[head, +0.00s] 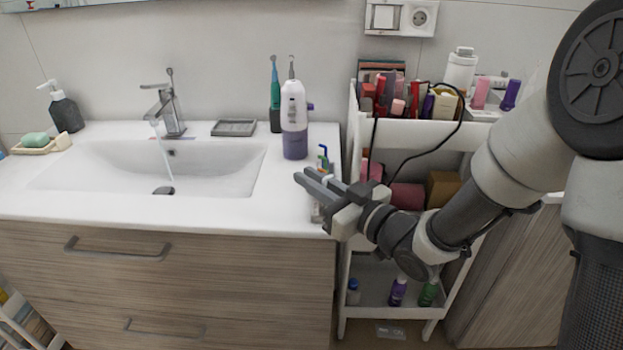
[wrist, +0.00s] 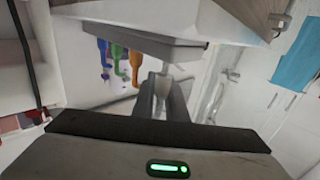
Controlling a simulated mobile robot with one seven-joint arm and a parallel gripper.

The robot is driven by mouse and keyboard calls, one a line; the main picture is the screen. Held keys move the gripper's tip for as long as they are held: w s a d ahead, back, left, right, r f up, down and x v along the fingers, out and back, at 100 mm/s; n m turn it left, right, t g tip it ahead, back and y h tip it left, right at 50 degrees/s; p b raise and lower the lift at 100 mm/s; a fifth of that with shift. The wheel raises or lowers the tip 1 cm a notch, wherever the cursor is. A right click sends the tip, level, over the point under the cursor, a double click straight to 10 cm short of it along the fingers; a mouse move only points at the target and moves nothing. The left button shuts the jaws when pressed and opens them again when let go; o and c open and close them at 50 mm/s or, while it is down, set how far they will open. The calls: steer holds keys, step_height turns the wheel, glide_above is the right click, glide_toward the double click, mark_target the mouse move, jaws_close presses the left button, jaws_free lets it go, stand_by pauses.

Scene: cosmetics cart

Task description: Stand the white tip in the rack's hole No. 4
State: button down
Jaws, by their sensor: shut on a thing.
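My gripper (head: 308,184) is over the right front of the counter, its fingers pointing left. In the wrist view the fingers (wrist: 163,100) are shut on a slim pale piece, the white tip (wrist: 163,84), seen between them. Blue (wrist: 103,55), green (wrist: 118,62) and orange (wrist: 136,68) tips show beside it, apart from the fingers. In the head view the coloured tips (head: 323,160) show just behind the gripper. A grey slab-like body, probably the rack (wrist: 140,45), lies across the tips in the wrist view. Hole numbers cannot be read.
A white and purple oral irrigator (head: 294,120) and a teal toothbrush (head: 275,95) stand behind the gripper. The basin (head: 215,160) with running tap is left. A crowded white cart (head: 400,133) stands right. Bare counter lies between basin and irrigator.

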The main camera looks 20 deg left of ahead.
steer(key=shift+f+b, duration=0.85)
steer(key=shift+f, duration=0.2)
steer(key=c, duration=1.7)
jaws_free()
steer(key=shift+r, duration=0.1)
steer(key=shift+d, duration=0.1)
steer(key=p+v, duration=0.1)
steer(key=v, duration=0.4)
steer(key=shift+d, duration=0.25)
steer(key=p+v, duration=1.1)
steer(key=p, duration=0.2)
steer(key=shift+s+d+p, duration=0.3)
steer(key=shift+s+p, duration=0.05)
steer(key=shift+p, duration=0.05)
